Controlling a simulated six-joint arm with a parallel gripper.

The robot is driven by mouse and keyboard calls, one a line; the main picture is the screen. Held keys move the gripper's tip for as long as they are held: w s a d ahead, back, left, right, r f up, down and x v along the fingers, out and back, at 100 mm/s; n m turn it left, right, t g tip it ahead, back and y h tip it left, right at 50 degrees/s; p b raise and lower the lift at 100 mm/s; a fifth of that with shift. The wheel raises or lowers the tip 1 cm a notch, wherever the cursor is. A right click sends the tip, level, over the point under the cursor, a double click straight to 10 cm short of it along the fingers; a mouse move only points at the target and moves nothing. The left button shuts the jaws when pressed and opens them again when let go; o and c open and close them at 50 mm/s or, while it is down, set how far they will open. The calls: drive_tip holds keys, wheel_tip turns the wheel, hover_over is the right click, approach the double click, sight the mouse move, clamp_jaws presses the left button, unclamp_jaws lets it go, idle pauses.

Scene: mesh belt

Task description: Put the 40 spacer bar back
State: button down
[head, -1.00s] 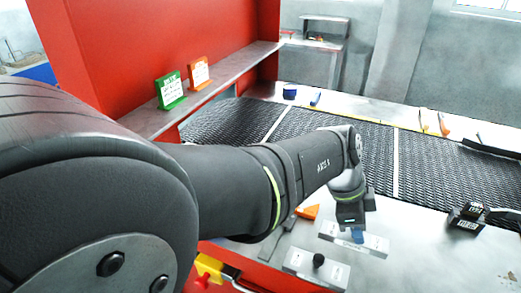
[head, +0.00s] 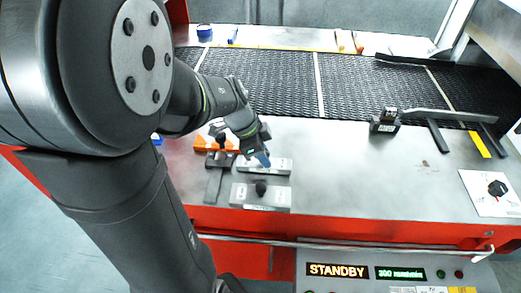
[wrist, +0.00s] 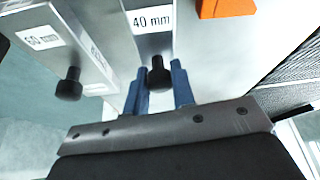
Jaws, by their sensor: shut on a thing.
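My gripper (head: 262,160) is low over the steel table, with its blue fingers pointing down. In the wrist view its fingers (wrist: 160,88) are shut on the black knob of the grey spacer bar labelled 40 mm (wrist: 152,18). In the head view the pale labelled bar (head: 279,166) lies under the fingertips, partly hidden by them. I cannot tell whether it touches the table. The grey 60 mm bar (wrist: 45,20), with its own black knob, is beside it; in the head view this block (head: 245,194) is just in front.
An orange piece (head: 203,144) and a dark T-shaped tool (head: 214,182) are left of the bars. The black mesh belt (head: 285,88) runs behind. The table between is clear. A rail and a STANDBY panel (head: 338,270) are in front.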

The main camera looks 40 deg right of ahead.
sight(268, 153)
drive_tip(key=shift+f, duration=0.1)
drive_tip(key=c, duration=1.2)
unclamp_jaws()
drive_tip(key=v, duration=1.2)
drive_tip(key=x, duration=1.2)
drive_tip(key=shift+f, duration=0.15)
drive_tip(key=shift+r, duration=1.8)
